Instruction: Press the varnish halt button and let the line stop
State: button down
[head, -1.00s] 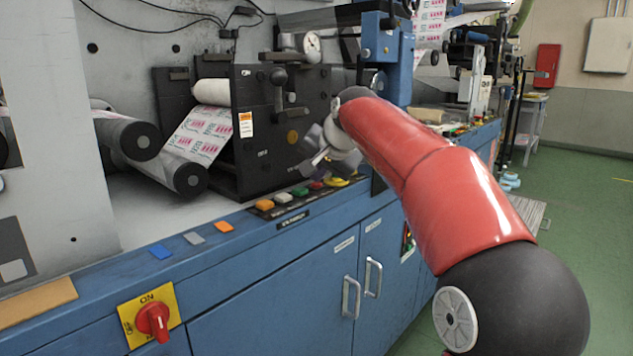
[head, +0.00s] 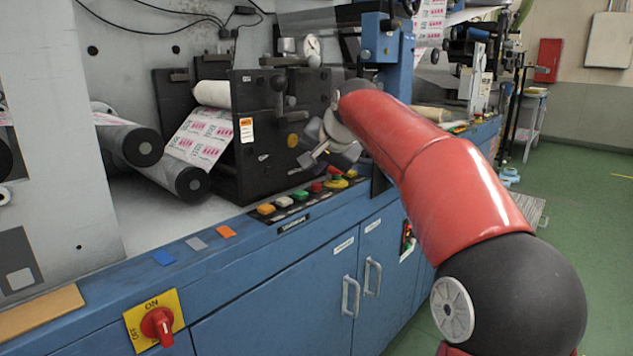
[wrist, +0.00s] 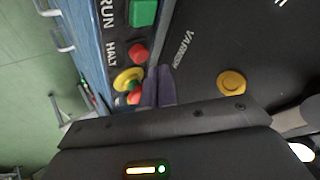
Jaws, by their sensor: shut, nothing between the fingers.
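The red halt button (head: 317,187) sits in the row on the blue machine's front ledge, between the green run button (head: 300,195) and a yellow-collared red stop button (head: 336,183). In the wrist view, the red button (wrist: 139,54) is beside the word HALT, and VARNISH is printed on the neighbouring black plate. My gripper (head: 308,159) is above the button row, empty. Its dark fingertips (wrist: 160,78) are closed together, and appear beside the red button and the yellow-collared button (wrist: 127,80). I see a gap above the buttons; contact does not show.
An orange button (head: 266,209) and a white button (head: 284,201) continue the row leftward. The black roller frame (head: 270,145) stands close behind the row. A red rotary switch (head: 157,324) is at lower left. Green floor (head: 575,230) is open at right.

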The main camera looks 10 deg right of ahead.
notch_tip(320, 180, up, 4)
jog(key=shift+r+p, duration=0.25)
jog(key=shift+p, duration=0.9)
jog(key=n+h, duration=0.1)
send_near(317, 194)
jog(key=a, duration=0.1)
jog(key=w+a+r, duration=0.1)
jog(key=w+a, duration=0.1)
jog(key=shift+r+g, duration=0.3)
jog(key=shift+r, duration=0.1)
jog(key=s+f+n+g, duration=0.1)
jog(key=s+f+n, duration=0.1)
jog(key=s+f, duration=0.5)
jog(key=s+d+f+n+g, duration=0.1)
jog(key=s+f, duration=0.6)
jog(key=s, duration=0.6)
jog(key=s+d+f+n+h, duration=0.1)
jog(key=s+f+n, duration=0.1)
jog(key=s+f, duration=0.5)
jog(key=s, duration=0.4)
jog(key=shift+d+n+g, duration=0.25)
jog(key=shift+n+g, duration=0.05)
jog(key=shift+g, duration=0.1)
